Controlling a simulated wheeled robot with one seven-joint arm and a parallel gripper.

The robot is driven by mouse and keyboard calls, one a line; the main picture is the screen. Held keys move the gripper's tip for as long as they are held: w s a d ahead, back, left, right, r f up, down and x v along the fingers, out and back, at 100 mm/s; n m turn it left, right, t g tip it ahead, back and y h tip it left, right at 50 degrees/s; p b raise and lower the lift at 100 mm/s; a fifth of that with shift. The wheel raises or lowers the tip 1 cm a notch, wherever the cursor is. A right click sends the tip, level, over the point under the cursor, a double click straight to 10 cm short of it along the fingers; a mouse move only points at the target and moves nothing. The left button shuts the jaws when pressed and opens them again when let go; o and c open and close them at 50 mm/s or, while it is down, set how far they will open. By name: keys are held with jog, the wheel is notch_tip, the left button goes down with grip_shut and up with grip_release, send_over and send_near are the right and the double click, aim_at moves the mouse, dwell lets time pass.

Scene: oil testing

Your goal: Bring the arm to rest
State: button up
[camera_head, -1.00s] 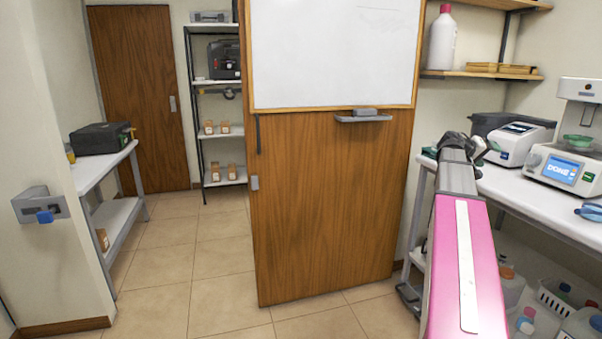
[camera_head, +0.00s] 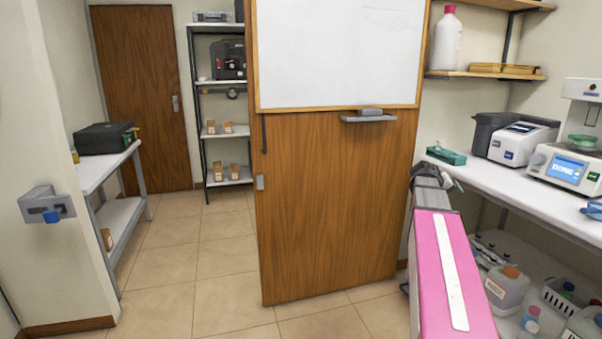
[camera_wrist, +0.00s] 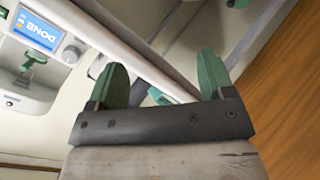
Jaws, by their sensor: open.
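My gripper (camera_wrist: 160,82) shows in the wrist view with its two green fingers wide apart and nothing between them. In the head view my pink and grey arm reaches forward at the lower right, beside the front edge of the white bench (camera_head: 467,173). The wrist view also shows a testing machine with a blue screen (camera_wrist: 38,33) reading DONE at upper left, turned over in the picture.
The wooden door with a whiteboard (camera_head: 335,210) stands just left of my arm. The bench holds a white machine (camera_head: 523,143), the screen machine (camera_head: 566,169) and a green box (camera_head: 446,156). Jugs (camera_head: 506,287) sit on the lower shelf. Tiled floor (camera_head: 190,265) is clear at left.

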jog(key=s+a+f+n+g+y, duration=0.1)
jog(key=s+a+f+y, duration=0.25)
jog(key=a+f, duration=0.6)
jog(key=s+a+f+n+y, duration=0.15)
jog(key=s+a+f, duration=0.25)
jog(key=a+f, duration=0.55)
jog(key=s+a+f+g+y, duration=0.1)
jog(key=s+a+f+y, duration=0.1)
jog(key=s+a+f, duration=0.3)
jog(key=s+a+f+g+y, duration=0.1)
jog(key=s+a+f+y, duration=0.2)
jog(key=a, duration=0.8)
jog(key=s+f, duration=0.2)
jog(key=s, duration=0.1)
jog(key=shift+s+a+f+y, duration=0.2)
jog(key=shift+a+f+y, duration=0.1)
jog(key=shift+a, duration=0.1)
